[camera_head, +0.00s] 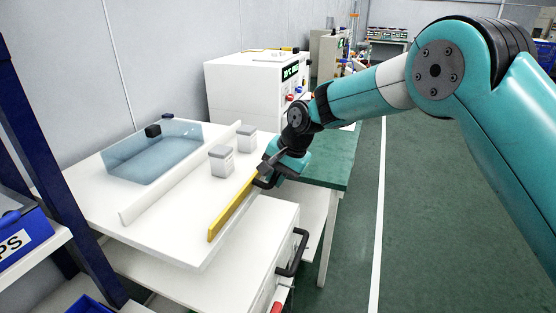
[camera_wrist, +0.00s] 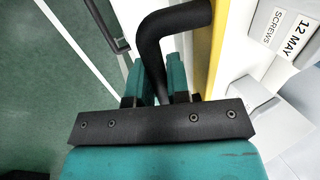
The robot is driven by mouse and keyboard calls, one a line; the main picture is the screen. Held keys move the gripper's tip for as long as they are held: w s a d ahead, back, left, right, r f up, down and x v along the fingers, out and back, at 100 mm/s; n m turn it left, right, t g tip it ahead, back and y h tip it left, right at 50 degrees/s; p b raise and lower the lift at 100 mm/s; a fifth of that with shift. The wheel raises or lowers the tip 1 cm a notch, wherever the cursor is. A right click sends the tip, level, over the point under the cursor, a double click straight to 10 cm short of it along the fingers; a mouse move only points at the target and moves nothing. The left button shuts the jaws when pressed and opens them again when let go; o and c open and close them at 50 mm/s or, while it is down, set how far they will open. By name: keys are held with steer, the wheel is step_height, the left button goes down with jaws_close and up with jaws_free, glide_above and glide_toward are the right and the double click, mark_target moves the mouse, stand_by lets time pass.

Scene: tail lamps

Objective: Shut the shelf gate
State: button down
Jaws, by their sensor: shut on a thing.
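The shelf gate appears as a yellow bar (camera_head: 230,210) along the right side of the white shelf top (camera_head: 175,225). Its far end is hidden by my gripper. My gripper (camera_head: 268,178) is at that far end, low beside the shelf edge. In the wrist view my gripper (camera_wrist: 155,85) is shut on a black curved handle (camera_wrist: 172,25), with a finger on each side of it. The yellow gate (camera_wrist: 217,40) runs just right of the handle.
Two small grey-lidded boxes (camera_head: 221,163) (camera_head: 246,140) stand behind the gate. A clear bluish bin (camera_head: 150,158) and a white divider (camera_head: 175,180) are further left. A drawer with a black handle (camera_head: 294,255) is below. The green floor (camera_head: 440,220) at right is clear.

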steer(key=shift+w+a+r+g+h+p, duration=0.15)
steer(key=shift+r+h+p, duration=0.15)
steer(key=shift+h+p, duration=0.25)
steer(key=shift+s+a+r+g+h+p, duration=0.15)
steer(key=shift+r+h+p, duration=0.15)
steer(key=shift+p, duration=0.3)
steer(key=shift+w+h+p, duration=0.15)
steer(key=shift+h+p, duration=0.2)
steer(key=shift+f, duration=0.15)
steer(key=c, duration=1.1)
jaws_free()
step_height(320, 180, up, 17)
steer(key=s+d+b, duration=0.1)
steer(key=d+b, duration=0.1)
steer(key=shift+d, duration=0.35)
steer(key=shift+s, duration=0.1)
